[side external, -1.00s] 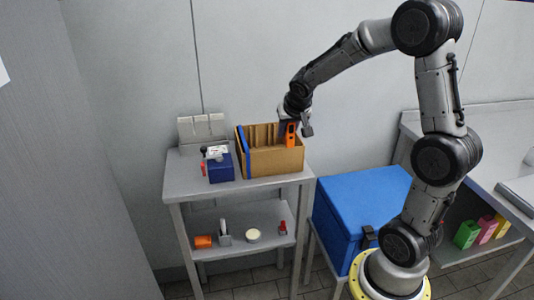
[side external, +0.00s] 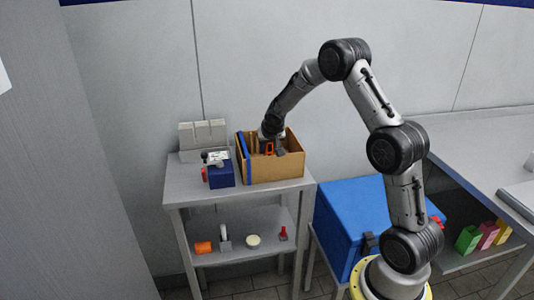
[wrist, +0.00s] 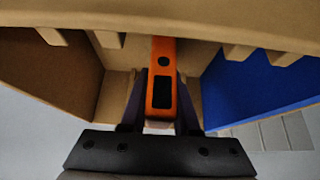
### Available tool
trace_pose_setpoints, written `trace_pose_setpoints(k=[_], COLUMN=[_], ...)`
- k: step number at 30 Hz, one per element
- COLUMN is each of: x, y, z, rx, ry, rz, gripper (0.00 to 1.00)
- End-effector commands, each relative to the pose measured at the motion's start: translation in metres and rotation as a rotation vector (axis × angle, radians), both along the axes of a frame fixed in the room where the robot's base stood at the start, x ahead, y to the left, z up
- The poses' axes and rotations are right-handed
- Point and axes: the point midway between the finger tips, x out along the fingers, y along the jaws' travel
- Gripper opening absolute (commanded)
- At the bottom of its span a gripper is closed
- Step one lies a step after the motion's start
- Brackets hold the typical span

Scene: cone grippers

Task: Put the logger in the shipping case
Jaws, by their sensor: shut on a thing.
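The logger (side external: 270,149) is an orange block with a dark face, and it also shows in the wrist view (wrist: 163,80). My gripper (side external: 269,146) is shut on it, with a dark finger on each side in the wrist view (wrist: 161,108). The shipping case (side external: 276,170) is an open brown cardboard box on the upper shelf, with a blue panel at its left end. The logger is inside the case opening, its lower part hidden by the front wall. I cannot tell whether it touches the bottom.
Slotted dividers (wrist: 110,40) stick out from the case's inner walls near the logger. A dark blue box (side external: 221,173) with small items stands left of the case. A grey rack (side external: 203,134) is behind it. A blue cooler (side external: 352,215) stands at the right.

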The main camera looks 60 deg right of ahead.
Motion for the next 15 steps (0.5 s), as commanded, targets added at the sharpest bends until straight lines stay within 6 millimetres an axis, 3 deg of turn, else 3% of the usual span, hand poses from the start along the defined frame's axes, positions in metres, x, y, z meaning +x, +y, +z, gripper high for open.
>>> trace_pose_setpoints(k=[4, 15], x=[0.000, 0.000], y=[0.000, 0.000], z=[-0.014, -0.017], rx=[0.001, 0.001], ry=[0.001, -0.001], rz=[0.000, 0.000], gripper=[0.00, 0.00])
